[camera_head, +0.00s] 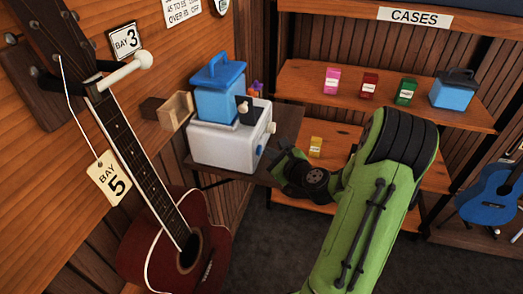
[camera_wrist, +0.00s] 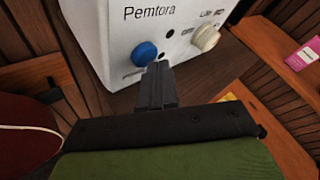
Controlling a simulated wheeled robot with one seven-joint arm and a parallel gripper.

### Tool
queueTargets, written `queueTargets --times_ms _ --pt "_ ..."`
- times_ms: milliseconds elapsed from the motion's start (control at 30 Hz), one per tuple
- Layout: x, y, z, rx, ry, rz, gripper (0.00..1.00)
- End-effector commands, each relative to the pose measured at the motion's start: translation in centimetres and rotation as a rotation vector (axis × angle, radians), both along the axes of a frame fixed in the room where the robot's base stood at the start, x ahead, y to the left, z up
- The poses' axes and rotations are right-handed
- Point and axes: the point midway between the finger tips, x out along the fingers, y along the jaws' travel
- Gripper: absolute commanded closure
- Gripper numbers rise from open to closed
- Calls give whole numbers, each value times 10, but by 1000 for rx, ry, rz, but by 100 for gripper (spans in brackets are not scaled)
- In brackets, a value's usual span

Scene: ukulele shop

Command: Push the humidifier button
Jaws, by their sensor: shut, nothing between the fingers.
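The humidifier (camera_head: 222,147) is a white box with a blue handled tank (camera_head: 218,100) on top, standing on a dark shelf. In the wrist view its white front (camera_wrist: 120,25) reads "Pemtora" and carries a round blue button (camera_wrist: 144,53), a cream knob (camera_wrist: 205,38) and small dark holes. The blue button also shows on the right side of the box in the head view (camera_head: 259,150). My gripper (camera_wrist: 160,68) is shut and empty. Its tips appear just below and right of the blue button; I cannot tell whether they touch the front.
A red guitar (camera_head: 180,245) hangs close on the left with a "BAY 5" tag (camera_head: 111,180). Shelves behind hold small coloured packets (camera_head: 369,84) and a blue case (camera_head: 454,92). A blue ukulele (camera_head: 488,195) stands right.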

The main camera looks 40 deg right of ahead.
Motion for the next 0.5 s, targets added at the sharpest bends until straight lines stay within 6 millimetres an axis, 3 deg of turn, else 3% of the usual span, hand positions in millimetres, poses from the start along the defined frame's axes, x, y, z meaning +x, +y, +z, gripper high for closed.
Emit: queueTargets --times_ms 500 --pt "-16 -13 -1 0 1 -5 100"
